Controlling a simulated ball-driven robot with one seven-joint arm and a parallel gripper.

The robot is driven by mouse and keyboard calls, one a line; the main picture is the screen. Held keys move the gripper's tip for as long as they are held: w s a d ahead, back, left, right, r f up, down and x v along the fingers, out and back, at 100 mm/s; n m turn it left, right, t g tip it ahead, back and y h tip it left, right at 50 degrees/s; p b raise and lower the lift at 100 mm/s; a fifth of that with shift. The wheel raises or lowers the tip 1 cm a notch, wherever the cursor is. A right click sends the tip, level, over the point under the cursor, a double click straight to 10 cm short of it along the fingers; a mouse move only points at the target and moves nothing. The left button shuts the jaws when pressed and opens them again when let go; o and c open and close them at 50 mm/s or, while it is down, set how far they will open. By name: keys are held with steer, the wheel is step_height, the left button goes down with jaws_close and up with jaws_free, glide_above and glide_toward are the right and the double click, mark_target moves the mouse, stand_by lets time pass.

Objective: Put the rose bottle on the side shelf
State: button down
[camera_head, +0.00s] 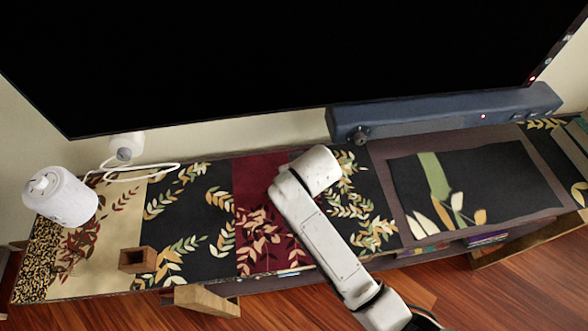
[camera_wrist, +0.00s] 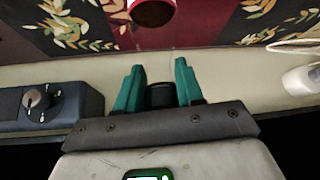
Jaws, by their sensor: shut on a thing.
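My gripper (camera_wrist: 159,66) shows in the wrist view with its two green fingers closed around a narrow thing. A black cylindrical part (camera_wrist: 160,96) sits between the fingers. Beyond the fingertips is a dark red round end with a pale middle, which looks like the rose bottle (camera_wrist: 150,14). The link between the black part and the red end is unclear. In the head view my white wrist hides the gripper and whatever it holds, above the patterned top of the long cabinet. I cannot tell which surface is the side shelf.
On the patterned cabinet top (camera_head: 205,215) stand a white canister (camera_head: 62,200) and a small brown square holder (camera_head: 138,259) at left. A white plug and cable (camera_head: 135,165) lie behind. A blue-grey soundbar (camera_head: 440,112) runs along the back right, beneath a large black screen (camera_head: 280,60).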

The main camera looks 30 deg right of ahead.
steer(key=c, duration=1.2)
jaws_free()
steer(key=shift+f, duration=0.15)
steer(key=o, duration=0.5)
steer(key=d+v, duration=0.1)
steer(key=v, duration=1.1)
steer(key=s+d+f+g, duration=0.2)
steer(key=s+f, duration=0.4)
steer(key=s, duration=0.4)
steer(key=shift+s+d+f+g, duration=0.3)
steer(key=shift+d+g, duration=0.1)
steer(key=shift+d, duration=0.5)
steer(key=s+d+f+g, duration=0.1)
steer(key=s, duration=0.3)
steer(key=s+d+f+g, duration=0.1)
steer(key=s, duration=0.3)
steer(key=s+d+f, duration=0.1)
steer(key=s+f, duration=0.1)
steer(key=s, duration=0.2)
steer(key=shift+s+d+n+g, duration=0.15)
steer(key=shift+s+n+g, duration=0.15)
steer(key=shift+s+g, duration=0.1)
steer(key=shift+c, duration=0.2)
